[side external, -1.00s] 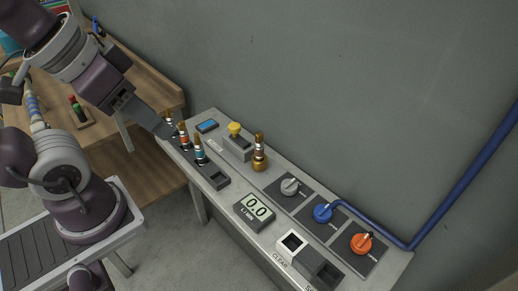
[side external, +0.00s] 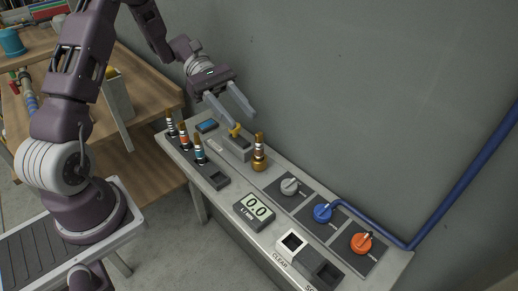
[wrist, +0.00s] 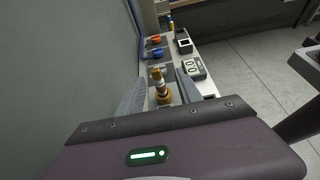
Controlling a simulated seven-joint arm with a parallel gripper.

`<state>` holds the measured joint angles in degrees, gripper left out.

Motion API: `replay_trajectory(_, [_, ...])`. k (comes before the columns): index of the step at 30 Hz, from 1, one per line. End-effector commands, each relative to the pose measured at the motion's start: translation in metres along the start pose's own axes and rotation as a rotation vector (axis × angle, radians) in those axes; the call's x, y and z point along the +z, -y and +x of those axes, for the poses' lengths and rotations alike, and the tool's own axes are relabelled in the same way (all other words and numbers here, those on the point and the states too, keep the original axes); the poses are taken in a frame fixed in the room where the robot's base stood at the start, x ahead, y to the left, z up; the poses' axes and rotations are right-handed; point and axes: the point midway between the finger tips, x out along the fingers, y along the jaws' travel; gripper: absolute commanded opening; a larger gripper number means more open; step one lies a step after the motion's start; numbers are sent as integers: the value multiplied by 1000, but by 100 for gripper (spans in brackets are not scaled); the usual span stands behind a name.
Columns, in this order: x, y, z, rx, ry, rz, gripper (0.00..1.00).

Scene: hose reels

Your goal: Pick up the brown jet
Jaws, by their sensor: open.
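The jet with brown bands (side external: 259,146) stands upright on a round brass base (side external: 259,164) on the grey bench. The wrist view shows this jet (wrist: 158,82) between my two fingers in the picture. My gripper (side external: 245,122) is open and empty, above the bench and apart from the jet, to its upper left in the side view. Three other jets stand in a dark rack (side external: 215,179): one black and white (side external: 171,125), one orange-red (side external: 183,138) and one blue (side external: 199,152).
The wall is behind.

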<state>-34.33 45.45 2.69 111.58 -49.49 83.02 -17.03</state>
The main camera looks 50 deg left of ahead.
Motion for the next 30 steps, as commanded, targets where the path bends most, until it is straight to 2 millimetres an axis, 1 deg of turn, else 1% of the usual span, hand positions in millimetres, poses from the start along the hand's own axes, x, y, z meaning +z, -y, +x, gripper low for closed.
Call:
replay_trajectory(5, [-1,-2,21,3,11,-10,42])
replay_trajectory(9, [0,-8,48,0,10,-10,42])
replay_trajectory(12, [0,-9,64,2,9,-9,42])
replay_trajectory(15, [0,-9,70,2,8,-9,42])
replay_trajectory(20, [0,-9,70,3,7,-7,42])
replay_trajectory(21, [0,-9,70,3,7,-7,38])
replay_trajectory(23, [0,-9,70,3,7,-7,26])
replay_trajectory(24, [0,-9,70,3,7,-7,18])
replay_trajectory(27, [0,-9,70,2,7,-7,0])
replay_trajectory(30, [0,-9,70,2,7,-7,0])
